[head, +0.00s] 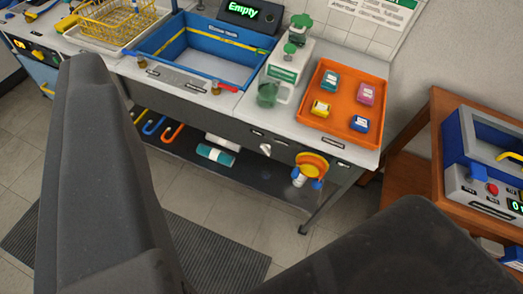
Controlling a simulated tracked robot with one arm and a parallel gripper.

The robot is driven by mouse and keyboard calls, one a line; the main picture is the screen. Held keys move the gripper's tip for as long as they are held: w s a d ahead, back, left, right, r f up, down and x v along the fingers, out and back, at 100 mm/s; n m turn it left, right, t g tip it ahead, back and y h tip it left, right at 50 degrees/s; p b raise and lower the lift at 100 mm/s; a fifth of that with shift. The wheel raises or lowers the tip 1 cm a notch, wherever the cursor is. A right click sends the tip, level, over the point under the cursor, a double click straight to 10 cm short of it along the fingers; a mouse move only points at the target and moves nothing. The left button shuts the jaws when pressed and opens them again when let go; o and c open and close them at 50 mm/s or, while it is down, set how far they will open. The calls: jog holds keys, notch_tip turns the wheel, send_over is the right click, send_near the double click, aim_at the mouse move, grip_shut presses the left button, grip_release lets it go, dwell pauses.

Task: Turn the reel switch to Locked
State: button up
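A small white knob (265,149) sits on the dark front panel under the bench top, with small labels around it that are too small to read. It looks like the reel switch, but I cannot tell which setting it points to. A yellow and orange reel (311,166) with a white and blue fitting hangs to its right, below the bench edge. My gripper (250,135) shows as two large dark fingers, spread wide at the left and lower right. It is open, with nothing between the fingers, and appears well short of the panel.
On the bench are a blue basin (165,40), a green-and-white device (285,70) and an orange tray (330,125) with several small coloured blocks. A wooden stand (425,155) holds a blue-and-grey box (462,180) at right. A dark mat (215,245) lies on the open floor.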

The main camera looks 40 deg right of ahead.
aim_at(264, 152)
jog(key=w+d+f+m+t+h+b, duration=0.1)
jog(key=w+d+f, duration=0.1)
jog(key=w+f, duration=1.25)
jog(key=w+d+f+h+b, duration=0.1)
jog(key=w+d+f+h, duration=0.15)
jog(key=w+f, duration=1.2)
jog(key=w+d+f+m+g+h, duration=0.1)
jog(key=d+f+h, duration=0.3)
jog(key=f, duration=0.7)
jog(key=w+d+f+g+h, duration=0.1)
jog(key=d+f, duration=0.5)
jog(key=f, duration=0.5)
jog(key=s+d+f+n+g+h+b, duration=0.1)
jog(key=s+d+f+h, duration=0.25)
jog(key=f, duration=0.45)
jog(key=s+d+f+g+h+b, duration=0.15)
jog(key=s+d+f, duration=0.3)
jog(key=f, duration=0.45)
jog(key=b+x, duration=0.1)
jog(key=x, duration=1.2)
jog(key=shift+d+r+b, duration=0.1)
jog(key=shift+d+b, duration=0.1)
jog(key=shift+b, duration=0.2)
